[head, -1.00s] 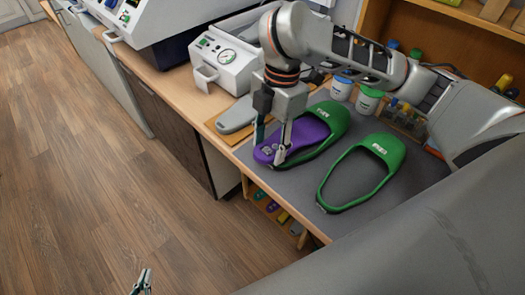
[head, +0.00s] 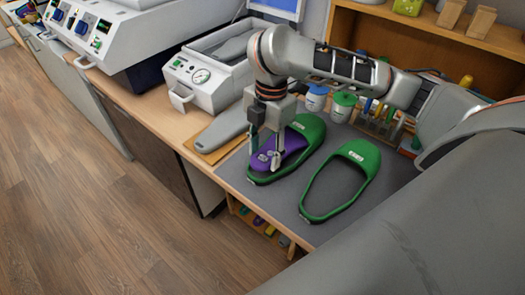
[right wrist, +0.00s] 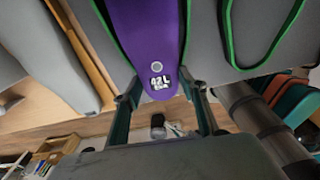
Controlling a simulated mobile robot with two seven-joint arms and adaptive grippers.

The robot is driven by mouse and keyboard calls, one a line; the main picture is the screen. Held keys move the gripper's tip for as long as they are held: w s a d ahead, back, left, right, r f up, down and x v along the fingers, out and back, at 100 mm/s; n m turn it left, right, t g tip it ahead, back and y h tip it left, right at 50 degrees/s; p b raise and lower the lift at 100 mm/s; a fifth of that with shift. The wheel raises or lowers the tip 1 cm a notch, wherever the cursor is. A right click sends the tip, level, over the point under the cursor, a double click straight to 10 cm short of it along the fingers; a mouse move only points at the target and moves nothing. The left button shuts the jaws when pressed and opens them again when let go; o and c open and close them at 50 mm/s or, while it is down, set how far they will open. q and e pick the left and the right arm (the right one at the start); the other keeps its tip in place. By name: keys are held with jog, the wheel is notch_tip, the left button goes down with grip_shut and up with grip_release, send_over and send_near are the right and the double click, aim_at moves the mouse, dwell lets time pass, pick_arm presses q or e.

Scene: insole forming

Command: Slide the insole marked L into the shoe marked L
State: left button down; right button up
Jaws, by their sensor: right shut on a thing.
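The purple insole (head: 291,143) lies within the outline of the left of two green shoes (head: 311,129), its front end under the green upper. In the right wrist view the purple insole (right wrist: 152,30) shows a white mark with an L near its heel. My right gripper (head: 265,158) is shut on the insole's heel end, one finger on each side; in the right wrist view the gripper (right wrist: 160,92) straddles the heel. The second green shoe (head: 363,155) lies empty to the right. The shoe labels are too small to read. My left gripper is out of view.
Both shoes lie on a grey mat (head: 288,222) on the bench. A grey insole-shaped piece (head: 220,128) lies left of the mat, near a white machine with a gauge (head: 201,77). Lidded jars (head: 341,106) and a tool rack stand behind the shoes.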

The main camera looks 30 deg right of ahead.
jog(key=o, duration=1)
jog(key=shift+c, duration=0.2)
notch_tip(320, 180, up, 12)
jog(key=d, duration=0.1)
jog(key=shift+w, duration=0.15)
dwell(0.5)
